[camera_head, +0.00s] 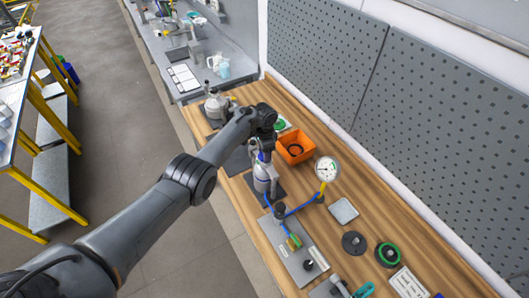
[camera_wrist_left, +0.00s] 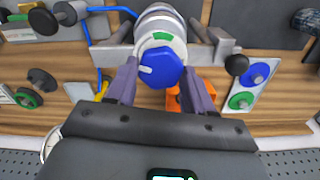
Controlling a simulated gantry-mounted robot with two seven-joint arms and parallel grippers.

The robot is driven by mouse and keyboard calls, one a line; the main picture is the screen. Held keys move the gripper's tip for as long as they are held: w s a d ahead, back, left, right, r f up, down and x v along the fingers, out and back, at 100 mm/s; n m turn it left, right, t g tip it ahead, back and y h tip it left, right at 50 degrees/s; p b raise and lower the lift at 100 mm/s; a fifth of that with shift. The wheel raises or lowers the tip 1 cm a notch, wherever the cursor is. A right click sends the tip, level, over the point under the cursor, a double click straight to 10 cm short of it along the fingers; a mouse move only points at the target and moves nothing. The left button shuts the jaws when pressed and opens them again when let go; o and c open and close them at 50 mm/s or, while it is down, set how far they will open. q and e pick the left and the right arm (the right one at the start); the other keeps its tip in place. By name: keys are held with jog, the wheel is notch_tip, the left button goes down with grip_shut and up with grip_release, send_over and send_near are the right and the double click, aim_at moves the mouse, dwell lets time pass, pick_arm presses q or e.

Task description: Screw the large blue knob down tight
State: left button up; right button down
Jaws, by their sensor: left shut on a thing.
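The large blue knob (camera_wrist_left: 158,70) is faceted, with a short white mark on its left side. It sits on a pale round collar (camera_wrist_left: 150,42) with a green patch. My left gripper (camera_wrist_left: 161,78) has a finger on each side of the knob and is shut on it. In the head view, my left gripper (camera_head: 263,143) points down over the top of the silver agitator (camera_head: 266,179) on the wooden bench. A little blue shows under the fingers there, but the knob is mostly hidden. My right gripper is not in view.
An orange bin (camera_head: 298,149) and a round gauge (camera_head: 327,169) stand close to the agitator's right. A blue hose (camera_head: 300,208) runs in front of it. Black and green knobs (camera_head: 388,254) lie toward the front right. A grey pegboard (camera_head: 420,130) backs the bench.

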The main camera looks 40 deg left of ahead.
pick_arm(q)
jog(key=shift+w+r, duration=0.1)
jog(key=shift+r, duration=0.15)
jog(key=o, duration=1)
jog(key=shift+o, duration=0.2)
jog(key=shift+f, duration=0.15)
notch_tip(320, 180, up, 11)
jog(key=p, duration=0.1)
jog(key=shift+p, duration=0.4)
jog(key=shift+f, duration=0.1)
